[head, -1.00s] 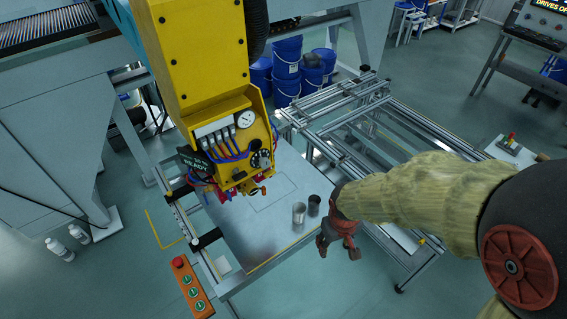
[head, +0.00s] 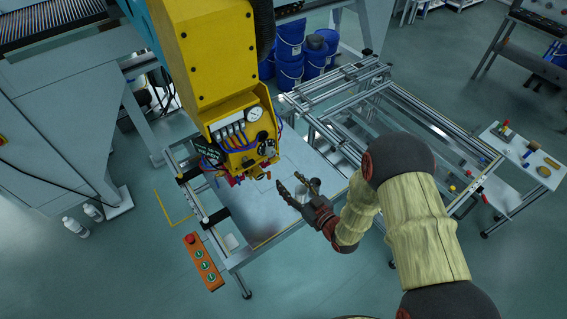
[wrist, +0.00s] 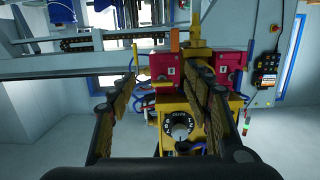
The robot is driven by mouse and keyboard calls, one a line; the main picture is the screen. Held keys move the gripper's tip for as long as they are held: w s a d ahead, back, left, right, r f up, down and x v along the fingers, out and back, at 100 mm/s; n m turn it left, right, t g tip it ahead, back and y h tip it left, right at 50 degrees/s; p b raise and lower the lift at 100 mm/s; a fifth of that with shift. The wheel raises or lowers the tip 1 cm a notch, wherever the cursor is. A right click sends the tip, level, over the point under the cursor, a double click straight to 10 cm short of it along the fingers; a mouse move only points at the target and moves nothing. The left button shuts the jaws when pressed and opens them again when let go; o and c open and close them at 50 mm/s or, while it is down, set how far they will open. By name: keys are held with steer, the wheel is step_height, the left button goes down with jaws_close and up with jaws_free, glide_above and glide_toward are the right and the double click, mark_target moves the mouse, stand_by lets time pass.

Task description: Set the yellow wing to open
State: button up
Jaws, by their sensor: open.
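The yellow panel unit (head: 240,139) hangs over the metal table in the head view, with gauges, hoses and small red and yellow fittings low on it. In the wrist view a yellow wing-like handle (wrist: 196,52) stands between two red blocks (wrist: 232,62), partly hidden by my right finger; I cannot tell its setting. An orange handle (wrist: 174,40) is just left of it. My gripper (head: 298,184) is open and empty, right of the panel unit and apart from it. In the wrist view its fingers (wrist: 160,78) point toward the red blocks.
A round knob (wrist: 180,128) sits on the yellow face. The metal table (head: 270,222) has a cup partly hidden behind my gripper. An orange button box (head: 203,262) is at its front left. An aluminium frame (head: 385,85) stands behind right. Blue buckets (head: 290,45) are at the back.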

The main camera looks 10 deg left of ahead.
mark_target(273, 159)
steer(key=w+a+r+y, duration=0.1)
steer(key=w+a+r, duration=0.2)
steer(key=w+a, duration=0.2)
steer(key=shift+a+t+p, duration=0.4)
steer(key=shift+a+p, duration=0.05)
steer(key=shift+a, duration=0.2)
steer(key=shift+c, duration=0.3)
steer(key=c, duration=1.1)
